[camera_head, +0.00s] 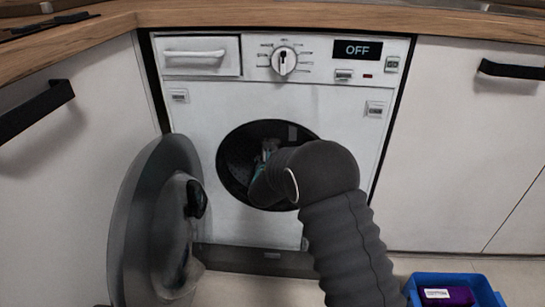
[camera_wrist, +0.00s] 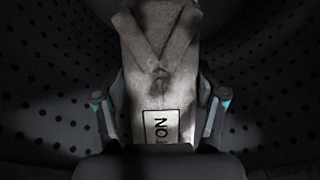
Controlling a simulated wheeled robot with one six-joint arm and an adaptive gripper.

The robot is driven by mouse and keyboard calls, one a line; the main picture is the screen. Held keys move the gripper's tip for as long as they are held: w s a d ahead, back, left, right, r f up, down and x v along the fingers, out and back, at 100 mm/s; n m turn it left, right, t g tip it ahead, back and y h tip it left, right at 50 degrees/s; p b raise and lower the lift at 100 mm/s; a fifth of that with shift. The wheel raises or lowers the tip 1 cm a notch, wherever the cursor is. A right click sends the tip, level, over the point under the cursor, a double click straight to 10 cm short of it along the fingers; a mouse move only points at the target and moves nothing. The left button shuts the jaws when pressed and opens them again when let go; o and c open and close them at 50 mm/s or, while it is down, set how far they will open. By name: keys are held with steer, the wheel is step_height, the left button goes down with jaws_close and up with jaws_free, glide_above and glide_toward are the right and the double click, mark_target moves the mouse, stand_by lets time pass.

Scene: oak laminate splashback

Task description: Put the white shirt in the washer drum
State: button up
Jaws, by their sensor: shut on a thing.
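The washer (camera_head: 180,125) is built in under the counter, with its round door (camera_head: 150,215) swung open to the left. My arm reaches into the drum (camera_head: 238,160), and my gripper (camera_head: 268,148) is inside the opening, partly hidden by my arm. In the wrist view the gripper (camera_wrist: 160,115) is shut on the white shirt (camera_wrist: 158,70), with one finger on each side. The shirt looks greyish in the dim light, shows a V-shaped collar and carries a label with the letters "TON". The dark perforated drum wall (camera_wrist: 255,75) surrounds it. Whether the shirt touches the drum is unclear.
A blue bin (camera_head: 492,290) with a purple box (camera_head: 455,295) in it stands on the floor at the lower right. White cabinets (camera_head: 465,150) flank the washer. The wooden counter edge (camera_head: 330,14) runs above. The washer display (camera_head: 357,49) reads OFF.

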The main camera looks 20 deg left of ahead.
steer(key=o, duration=1.3)
steer(key=shift+d, duration=0.1)
steer(key=shift+o, duration=0.2)
steer(key=v, duration=1.2)
